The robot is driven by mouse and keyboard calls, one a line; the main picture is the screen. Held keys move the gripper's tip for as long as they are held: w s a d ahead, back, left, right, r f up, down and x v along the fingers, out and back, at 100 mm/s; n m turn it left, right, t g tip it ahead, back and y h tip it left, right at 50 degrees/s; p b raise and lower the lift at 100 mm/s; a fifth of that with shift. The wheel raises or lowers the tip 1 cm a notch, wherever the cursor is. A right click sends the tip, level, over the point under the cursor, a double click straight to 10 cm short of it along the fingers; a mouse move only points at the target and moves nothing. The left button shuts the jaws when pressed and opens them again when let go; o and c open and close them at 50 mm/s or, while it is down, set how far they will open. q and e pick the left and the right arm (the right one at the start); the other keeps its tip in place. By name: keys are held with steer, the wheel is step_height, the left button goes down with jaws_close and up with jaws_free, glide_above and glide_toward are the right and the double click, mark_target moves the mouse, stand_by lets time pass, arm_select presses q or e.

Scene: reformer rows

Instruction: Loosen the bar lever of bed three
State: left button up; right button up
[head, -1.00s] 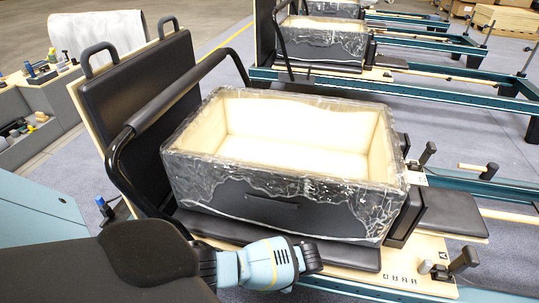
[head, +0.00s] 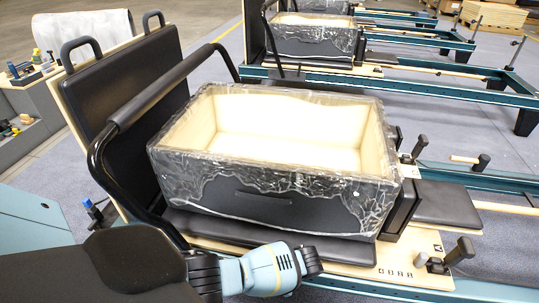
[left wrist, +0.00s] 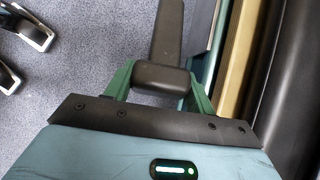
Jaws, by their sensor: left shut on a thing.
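In the left wrist view, my left gripper (left wrist: 161,76) has its two green fingers closed on either side of a dark lever (left wrist: 167,35). The lever's thick block end sits between the fingers, and its flat shaft points away toward the top of the view. In the head view, a reformer bed stands in front of me with a black padded bar (head: 172,86) raised across its near-left end. My left gripper and the gripped lever do not show in the head view; part of my arm covers the bottom left. My right gripper is not in view.
A plastic-wrapped open box (head: 270,205) sits on the bed. Upright black posts (head: 459,250) stand on the bed's right side. More beds (head: 310,38) stand behind. A grey cart with tools (head: 22,72) is at the far left. Grey floor shows between the beds.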

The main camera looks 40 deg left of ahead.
arm_select(q)
steer(key=o, duration=1.4)
steer(key=shift+d, duration=0.15)
steer(key=p+v, duration=0.2)
steer(key=v, duration=0.5)
steer(key=shift+d+r+p, duration=0.2)
steer(key=shift+r+p, duration=0.15)
steer(key=shift+p, duration=0.05)
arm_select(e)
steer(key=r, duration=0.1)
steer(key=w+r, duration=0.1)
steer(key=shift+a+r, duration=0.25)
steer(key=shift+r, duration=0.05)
arm_select(q)
steer(key=shift+w, duration=0.1)
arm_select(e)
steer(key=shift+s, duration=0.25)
